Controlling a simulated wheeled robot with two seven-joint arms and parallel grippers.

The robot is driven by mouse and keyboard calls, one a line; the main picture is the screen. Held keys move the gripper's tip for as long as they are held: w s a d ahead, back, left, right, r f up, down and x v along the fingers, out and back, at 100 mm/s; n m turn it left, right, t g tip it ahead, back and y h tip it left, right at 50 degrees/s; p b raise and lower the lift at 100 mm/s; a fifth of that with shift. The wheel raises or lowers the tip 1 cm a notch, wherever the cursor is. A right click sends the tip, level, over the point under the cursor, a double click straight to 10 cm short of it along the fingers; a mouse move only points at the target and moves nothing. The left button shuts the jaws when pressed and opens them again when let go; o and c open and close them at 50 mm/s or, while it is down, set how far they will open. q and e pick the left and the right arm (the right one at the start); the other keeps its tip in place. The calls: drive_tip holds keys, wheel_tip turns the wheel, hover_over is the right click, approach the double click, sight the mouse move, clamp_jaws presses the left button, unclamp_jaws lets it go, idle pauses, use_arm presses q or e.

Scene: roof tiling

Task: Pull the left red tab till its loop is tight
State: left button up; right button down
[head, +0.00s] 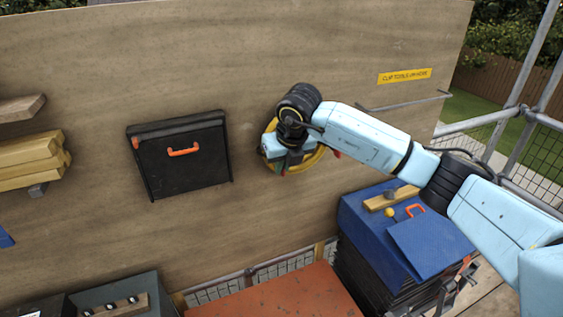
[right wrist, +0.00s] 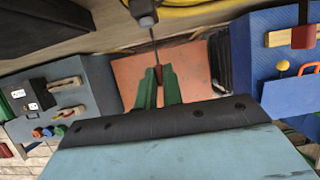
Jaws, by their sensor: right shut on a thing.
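My right gripper (head: 283,168) is in front of the wooden board, at the lower left of a coiled yellow hose (head: 318,159). The hose also crosses the top of the right wrist view (right wrist: 205,12). There the green fingers are shut on a small red tab (right wrist: 158,73). A thin dark cord runs straight from the tab to a grey fitting (right wrist: 143,12) by the hose. A second small red piece (head: 336,153) shows at the right of the hose. My arm hides much of the coil, so the loop's tightness cannot be told. My left gripper is not in view.
A black case with an orange handle (head: 183,151) is on the board to the left. A blue box (head: 362,222) with a wooden block and yellow ball stands lower right. An orange-red surface (head: 290,296) lies below. The board (head: 240,80) above is mostly clear.

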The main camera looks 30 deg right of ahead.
drive_tip(key=shift+s, duration=1.15)
drive_tip(key=c, duration=1)
unclamp_jaws()
drive_tip(key=shift+o, duration=0.2)
drive_tip(key=shift+s, duration=0.15)
drive_tip(key=shift+s+a+b, duration=0.2)
drive_tip(key=shift+s+b, duration=0.1)
drive_tip(key=shift+s, duration=2.6)
